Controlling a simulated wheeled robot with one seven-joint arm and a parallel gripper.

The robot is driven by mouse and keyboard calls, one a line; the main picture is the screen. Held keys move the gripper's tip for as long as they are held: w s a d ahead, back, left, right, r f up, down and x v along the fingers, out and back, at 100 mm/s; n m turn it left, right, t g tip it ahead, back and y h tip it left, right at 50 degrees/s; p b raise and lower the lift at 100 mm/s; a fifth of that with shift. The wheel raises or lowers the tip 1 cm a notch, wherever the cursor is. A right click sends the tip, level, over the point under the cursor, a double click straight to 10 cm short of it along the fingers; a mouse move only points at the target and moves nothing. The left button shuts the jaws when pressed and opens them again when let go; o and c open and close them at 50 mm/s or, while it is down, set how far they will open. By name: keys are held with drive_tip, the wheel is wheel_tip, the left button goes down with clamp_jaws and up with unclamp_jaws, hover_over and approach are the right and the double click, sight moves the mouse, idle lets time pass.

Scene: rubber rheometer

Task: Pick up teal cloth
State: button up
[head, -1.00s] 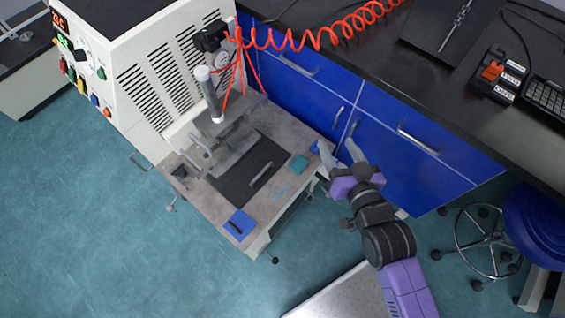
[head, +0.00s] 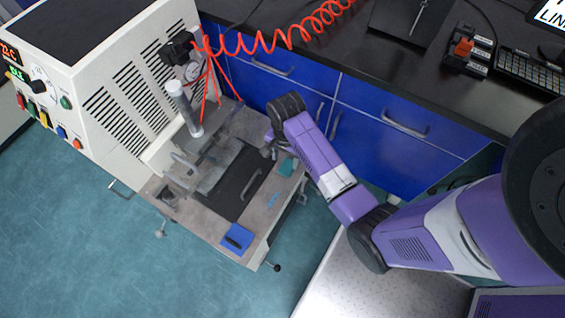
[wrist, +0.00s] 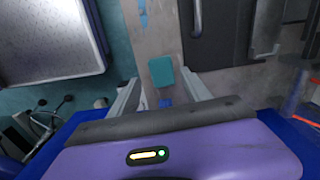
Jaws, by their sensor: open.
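The teal cloth (head: 287,166) is a small folded pad on the grey work surface, right of the black plate, partly covered by my arm in the head view. In the wrist view the teal cloth (wrist: 161,70) lies flat, between and beyond the tips of my fingers. My gripper (wrist: 162,79) is open and empty, with one finger on each side of the cloth's line. I cannot tell its height above the cloth. In the head view the fingers are mostly hidden behind my purple and black arm.
The rheometer (head: 120,95) stands behind the work surface (head: 205,222). A black plate with a handle (head: 237,183) lies next to the cloth. A blue pad (head: 236,238) sits at the front corner. Blue cabinets (head: 385,150) are close behind my arm, and an orange coiled hose (head: 285,42) hangs above.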

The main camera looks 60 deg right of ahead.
sight(286, 168)
drive_tip(key=f, duration=0.2)
drive_tip(key=f+b, duration=0.1)
drive_tip(key=f, duration=0.2)
drive_tip(key=f+b, duration=0.1)
drive_tip(key=f, duration=0.1)
drive_tip(key=shift+d+f, duration=0.3)
drive_tip(key=shift+f, duration=0.05)
drive_tip(key=c, duration=1.1)
wheel_tip(286, 168, up, 20)
drive_tip(key=p, duration=0.4)
